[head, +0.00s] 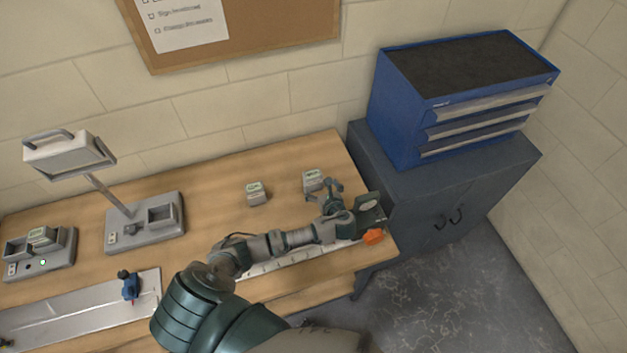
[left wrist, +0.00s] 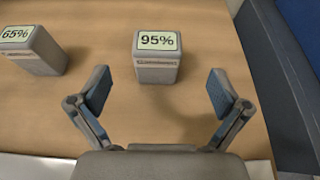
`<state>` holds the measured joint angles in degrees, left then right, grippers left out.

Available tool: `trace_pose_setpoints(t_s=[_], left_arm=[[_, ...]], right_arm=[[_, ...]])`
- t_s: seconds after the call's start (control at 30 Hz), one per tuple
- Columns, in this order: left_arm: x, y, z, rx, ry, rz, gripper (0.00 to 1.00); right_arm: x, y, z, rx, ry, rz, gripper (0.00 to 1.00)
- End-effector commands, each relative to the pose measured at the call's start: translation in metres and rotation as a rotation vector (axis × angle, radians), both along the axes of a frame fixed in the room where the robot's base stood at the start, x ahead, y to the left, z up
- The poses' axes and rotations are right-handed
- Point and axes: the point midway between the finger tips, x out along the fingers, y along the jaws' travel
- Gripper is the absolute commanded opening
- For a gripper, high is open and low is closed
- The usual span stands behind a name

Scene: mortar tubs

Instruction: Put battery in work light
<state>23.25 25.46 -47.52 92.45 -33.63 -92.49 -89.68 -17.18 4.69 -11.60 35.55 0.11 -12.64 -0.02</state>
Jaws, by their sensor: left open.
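The work light (head: 68,156) stands at the left of the bench; its lamp head is on a pole, and its grey base (head: 165,233) has an open-topped socket (head: 161,215). A grey battery with a "95%" label (left wrist: 158,68) stands upright on the bench; it also shows in the head view (head: 311,181). Another battery, labelled "65%" (left wrist: 32,52), stands to its left, also in the head view (head: 256,194). My left gripper (head: 329,191) is open and empty, with its fingers (left wrist: 160,88) spread on the near side of the 95% battery. My right gripper is out of view.
A charger (head: 40,266) with a battery in it and a green light sits at the far left. A metal plate (head: 70,318) with a blue clamp (head: 131,287) lies in front. An orange object (head: 373,236) is by the right edge. A blue drawer box (head: 395,115) stands on a grey cabinet (head: 420,185).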

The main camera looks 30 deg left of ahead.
Motion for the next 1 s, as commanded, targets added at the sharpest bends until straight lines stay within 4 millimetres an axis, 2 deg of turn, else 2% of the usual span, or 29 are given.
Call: trace_pose_setpoints(t_s=[0.1, 0.37, 0.6, 0.87, 0.9, 1.0], left_arm=[[0.012, 0.015, -0.007, 0.001, -0.001, 0.002, 1.0], [0.024, 0.031, -0.016, 0.001, 0.0, 0.003, 1.0], [0.045, 0.054, -0.032, 0.0, 0.0, 0.001, 1.0], [0.048, 0.058, -0.035, -0.001, -0.001, 0.001, 1.0], [0.048, 0.058, -0.035, -0.001, -0.001, 0.001, 0.97], [0.048, 0.058, -0.035, -0.001, -0.001, 0.001, 0.72]], right_arm=[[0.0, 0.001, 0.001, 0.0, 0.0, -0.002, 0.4], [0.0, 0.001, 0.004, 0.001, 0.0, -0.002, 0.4], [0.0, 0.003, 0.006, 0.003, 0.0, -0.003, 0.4], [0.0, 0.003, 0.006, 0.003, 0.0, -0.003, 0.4], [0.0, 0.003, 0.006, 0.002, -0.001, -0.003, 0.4], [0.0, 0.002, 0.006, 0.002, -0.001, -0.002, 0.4]])
